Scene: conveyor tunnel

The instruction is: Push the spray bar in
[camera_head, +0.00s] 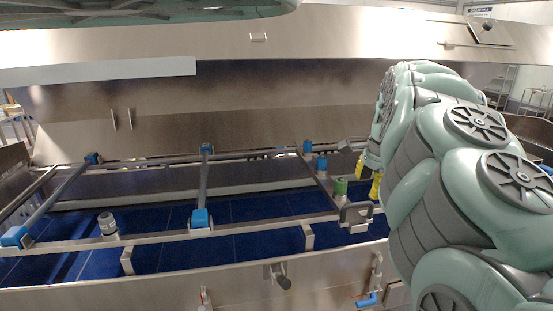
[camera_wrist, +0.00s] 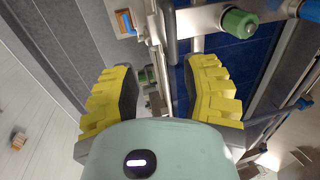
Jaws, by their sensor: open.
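Several metal spray bars with blue end fittings cross the frame above the conveyor: one at the left (camera_head: 58,195), one in the middle (camera_head: 203,180) and one at the right (camera_head: 322,178). I cannot tell which one the task means. The right bar is beside a green knob (camera_head: 340,187), also in the wrist view (camera_wrist: 240,22), and a grey bracket (camera_head: 357,214). My gripper (camera_head: 368,175) has yellow fingers and is close to the right of that bar. In the wrist view my gripper (camera_wrist: 162,85) is open, with metal fittings beyond the fingers; contact is unclear.
Metal rails (camera_head: 160,239) run along the blue conveyor belt (camera_head: 258,206). A grey knob (camera_head: 108,225) stands on the front rail. A steel hood (camera_head: 230,100) rises behind. My green arm covers the right side.

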